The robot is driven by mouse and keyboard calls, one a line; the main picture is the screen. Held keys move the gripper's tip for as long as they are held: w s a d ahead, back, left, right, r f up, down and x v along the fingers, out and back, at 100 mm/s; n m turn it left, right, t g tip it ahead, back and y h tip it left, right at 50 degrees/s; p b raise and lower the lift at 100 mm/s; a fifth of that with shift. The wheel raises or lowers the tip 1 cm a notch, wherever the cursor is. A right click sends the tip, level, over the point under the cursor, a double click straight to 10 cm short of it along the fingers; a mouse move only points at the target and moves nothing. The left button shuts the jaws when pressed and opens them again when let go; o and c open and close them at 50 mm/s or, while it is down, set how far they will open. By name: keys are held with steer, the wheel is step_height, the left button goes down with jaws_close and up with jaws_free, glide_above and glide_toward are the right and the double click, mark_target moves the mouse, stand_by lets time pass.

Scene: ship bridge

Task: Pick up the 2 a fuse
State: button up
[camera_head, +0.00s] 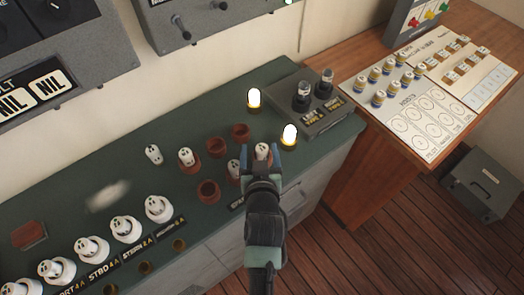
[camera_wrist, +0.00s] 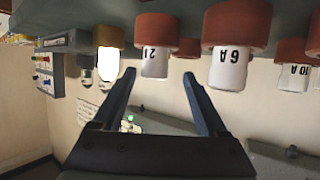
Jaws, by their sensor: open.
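The fuse marked 2 A (camera_wrist: 153,60) is a white cylinder seated in a round brown holder (camera_wrist: 155,24) in the wrist view, which looks inverted. My gripper (camera_wrist: 160,75) is open, and the fuse shows in the gap between its two fingers. I cannot tell whether the fingers touch it. In the head view my gripper (camera_head: 261,158) is at the right end of the brown holders, with a white fuse top (camera_head: 263,150) between its fingers. A bigger fuse marked 6 A (camera_wrist: 229,66) is just right of the gripper in the wrist view.
Another holder with a white fuse (camera_head: 233,168) stands close left of my gripper. Empty brown holders (camera_head: 208,191) and more fuses (camera_head: 187,157) are further left. Lit lamps (camera_head: 289,135) and a grey box (camera_head: 315,109) stand close behind and right on the green panel (camera_head: 200,115).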

mark_target(262, 144)
steer(key=x, duration=0.3)
steer(key=shift+w+d+f+p, duration=0.2)
steer(key=shift+w+d+p, duration=0.15)
steer(key=shift+d+p, duration=0.05)
steer(key=shift+w+a+f, duration=0.1)
steer(key=shift+w+f, duration=0.15)
steer(key=shift+w, duration=0.3)
jaws_close()
